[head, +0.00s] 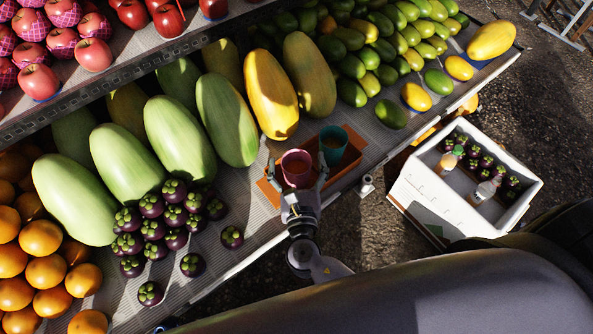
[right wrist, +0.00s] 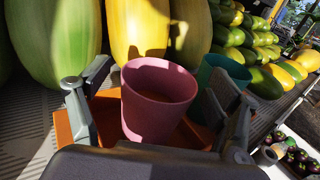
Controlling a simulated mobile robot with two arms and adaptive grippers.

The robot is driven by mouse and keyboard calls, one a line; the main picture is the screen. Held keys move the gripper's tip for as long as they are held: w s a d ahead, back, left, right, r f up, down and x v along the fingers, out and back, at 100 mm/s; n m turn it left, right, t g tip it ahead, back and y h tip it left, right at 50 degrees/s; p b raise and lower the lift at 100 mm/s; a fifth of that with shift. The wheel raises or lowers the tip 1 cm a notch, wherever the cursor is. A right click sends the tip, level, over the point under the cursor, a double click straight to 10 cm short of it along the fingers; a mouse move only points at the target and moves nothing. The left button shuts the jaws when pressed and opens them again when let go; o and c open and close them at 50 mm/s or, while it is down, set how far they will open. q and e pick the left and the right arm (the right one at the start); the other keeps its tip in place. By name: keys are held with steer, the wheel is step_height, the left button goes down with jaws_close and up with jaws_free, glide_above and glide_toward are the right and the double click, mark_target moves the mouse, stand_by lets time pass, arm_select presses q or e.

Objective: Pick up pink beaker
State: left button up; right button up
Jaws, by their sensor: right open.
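The pink beaker (head: 296,170) stands upright in an orange tray (head: 267,190) on the fruit stand, beside a teal beaker (head: 333,140). My right gripper (head: 297,172) is open, with one finger on each side of the pink beaker. In the right wrist view, the pink beaker (right wrist: 157,100) sits between the two spread fingers, its open rim facing up. The teal beaker (right wrist: 220,80) is partly hidden behind the right finger there. I cannot tell whether either finger touches the pink beaker. My left gripper is not in view.
Large green melons (head: 180,135) and a yellow one (head: 271,95) lie behind the tray. Purple mangosteens (head: 173,215) and oranges (head: 40,238) lie to the left. A white box (head: 411,197) with bottles and mangosteens stands to the right, below the stand's edge.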

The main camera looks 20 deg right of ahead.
steer(key=shift+w+d, duration=0.1)
steer(key=shift+w, duration=0.2)
steer(key=shift+c, duration=0.3)
steer(key=c, duration=1.3)
